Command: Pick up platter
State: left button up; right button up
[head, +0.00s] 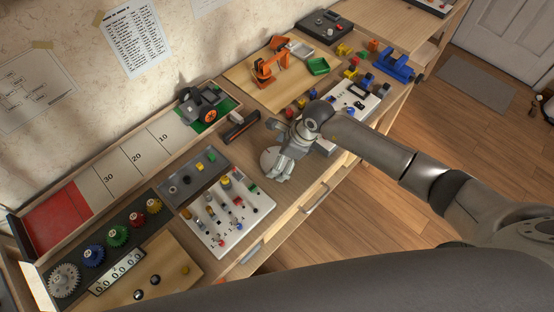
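I cannot pick out a platter with certainty. My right gripper (277,166) hangs over the front middle of the workbench (238,157), at the end of the arm from the right. A pale grey rounded shape shows at its tip; I cannot tell if it is part of the gripper or a held thing. The finger gap is too small to read. A small green tray (318,66) and a grey tray (301,48) lie farther back, apart from the gripper. My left gripper is not in view.
The white peg board (224,238) and a dark hammer-like tool (241,127) lie left of the gripper. Coloured gears (118,235) stand at lower left. An orange toy arm (268,68) and blue vise (393,66) stand behind. Drawers line the front edge; floor (385,195) is open.

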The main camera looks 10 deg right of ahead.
jog(key=c, duration=0.8)
jog(key=shift+o, duration=0.2)
jog(key=shift+r, duration=0.1)
